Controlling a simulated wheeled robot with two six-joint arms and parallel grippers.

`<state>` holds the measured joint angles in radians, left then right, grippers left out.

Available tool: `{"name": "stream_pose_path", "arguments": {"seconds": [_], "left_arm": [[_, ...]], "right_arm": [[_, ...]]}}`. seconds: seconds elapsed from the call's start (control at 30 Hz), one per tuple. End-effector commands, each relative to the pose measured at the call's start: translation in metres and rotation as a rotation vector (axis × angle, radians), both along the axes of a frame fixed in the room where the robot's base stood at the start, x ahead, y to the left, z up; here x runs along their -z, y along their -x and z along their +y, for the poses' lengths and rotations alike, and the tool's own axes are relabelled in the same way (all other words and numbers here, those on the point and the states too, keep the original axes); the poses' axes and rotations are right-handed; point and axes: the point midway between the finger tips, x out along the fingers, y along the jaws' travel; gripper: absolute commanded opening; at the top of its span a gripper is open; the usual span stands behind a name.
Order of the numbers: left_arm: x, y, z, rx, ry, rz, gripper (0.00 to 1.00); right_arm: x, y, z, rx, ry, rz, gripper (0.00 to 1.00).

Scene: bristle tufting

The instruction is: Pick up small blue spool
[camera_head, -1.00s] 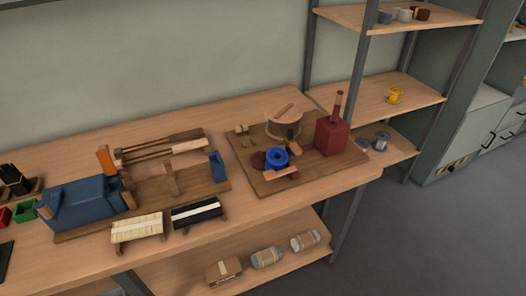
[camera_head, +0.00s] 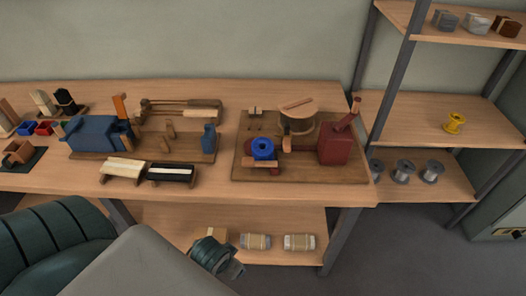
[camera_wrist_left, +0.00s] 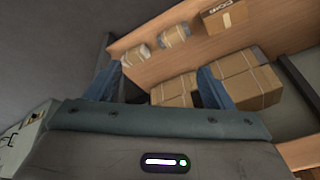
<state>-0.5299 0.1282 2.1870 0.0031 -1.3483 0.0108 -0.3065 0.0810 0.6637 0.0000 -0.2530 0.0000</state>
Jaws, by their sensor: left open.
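The small blue spool (camera_head: 262,149) stands on the wooden board (camera_head: 345,178) at the right part of the bench in the head view. It looks upright, with a dark red part and a small wooden piece beside it. My left gripper (camera_wrist_left: 158,70) is open and empty in the left wrist view, its two blue fingers spread wide. It points toward the lower shelf and is well away from the spool. The spool does not show in the wrist view. My right gripper is not in view.
A dark red block (camera_head: 334,146) with a handle and a round wooden piece (camera_head: 298,118) stand close to the spool. A yellow spool (camera_head: 454,124) sits on the right shelf, with grey spools (camera_head: 404,171) below. Cartons (camera_wrist_left: 172,90) fill part of the lower shelf.

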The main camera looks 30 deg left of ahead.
Motion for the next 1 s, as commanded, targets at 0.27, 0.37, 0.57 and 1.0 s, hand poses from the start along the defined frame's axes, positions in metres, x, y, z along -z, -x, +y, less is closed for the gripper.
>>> {"name": "stream_pose_path", "arguments": {"seconds": [0.27, 0.37, 0.57, 1.0], "left_arm": [[-0.093, -0.048, 0.021, 0.028, -0.035, -0.25, 0.76], [-0.112, -0.076, 0.032, 0.041, -0.04, -0.359, 0.76], [-0.152, -0.138, 0.055, 0.081, -0.031, -0.595, 0.76], [-0.205, -0.217, 0.08, 0.145, 0.027, -0.87, 0.76]], "right_arm": [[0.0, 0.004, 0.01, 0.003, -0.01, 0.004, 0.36], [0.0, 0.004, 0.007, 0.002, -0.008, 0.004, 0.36], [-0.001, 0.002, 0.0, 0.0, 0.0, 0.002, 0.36], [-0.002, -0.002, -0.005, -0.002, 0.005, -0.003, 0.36]]}}
